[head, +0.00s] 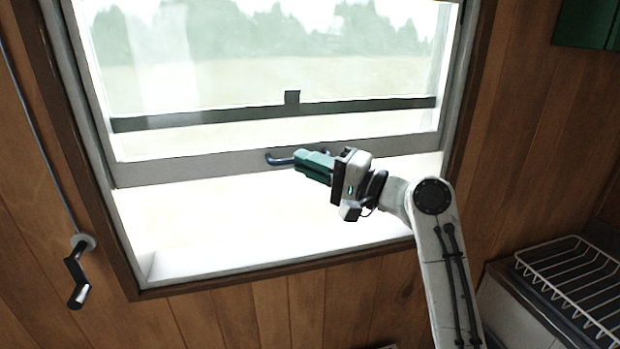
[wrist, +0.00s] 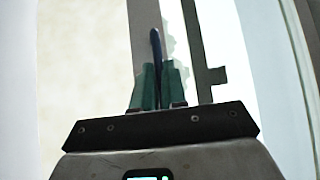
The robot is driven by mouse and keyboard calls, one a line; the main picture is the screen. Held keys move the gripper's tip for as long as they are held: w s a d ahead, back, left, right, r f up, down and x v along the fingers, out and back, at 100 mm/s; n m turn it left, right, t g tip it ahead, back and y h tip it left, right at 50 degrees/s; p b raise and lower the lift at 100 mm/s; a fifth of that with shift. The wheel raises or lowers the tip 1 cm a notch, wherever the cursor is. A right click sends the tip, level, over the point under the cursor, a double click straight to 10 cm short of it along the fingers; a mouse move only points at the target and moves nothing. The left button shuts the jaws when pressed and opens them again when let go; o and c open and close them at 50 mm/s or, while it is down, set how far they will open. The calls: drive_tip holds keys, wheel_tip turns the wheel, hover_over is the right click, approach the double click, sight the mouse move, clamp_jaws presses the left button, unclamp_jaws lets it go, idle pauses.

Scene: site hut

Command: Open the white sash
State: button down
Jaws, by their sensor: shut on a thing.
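The white sash (head: 190,165) is in the window in the head view, its pale bottom rail slightly tilted in the picture. A blue handle (head: 277,159) is on this rail. My gripper (head: 308,162), with green fingers, reaches it from the right and is shut on the handle. In the wrist view the fingers (wrist: 160,88) close around the dark blue handle (wrist: 155,45), in front of the pale rail (wrist: 146,35). Part of the handle is hidden between the fingers. A bright white area lies between the rail and the sill's front edge.
A dark bar (head: 200,117) with a small tab crosses the window above the rail. A wooden frame (head: 75,130) surrounds it. A crank handle (head: 76,270) hangs at left. A wire rack (head: 575,280) stands at lower right, and a green box (head: 588,22) is at upper right.

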drive_tip(key=shift+w+r, duration=0.15)
drive_tip(key=shift+r, duration=0.2)
drive_tip(key=c, duration=1.2)
unclamp_jaws()
drive_tip(key=shift+w+a+f, duration=0.1)
drive_tip(key=shift+w+f, duration=0.05)
drive_tip(key=b+v, duration=0.3)
drive_tip(key=v, duration=0.8)
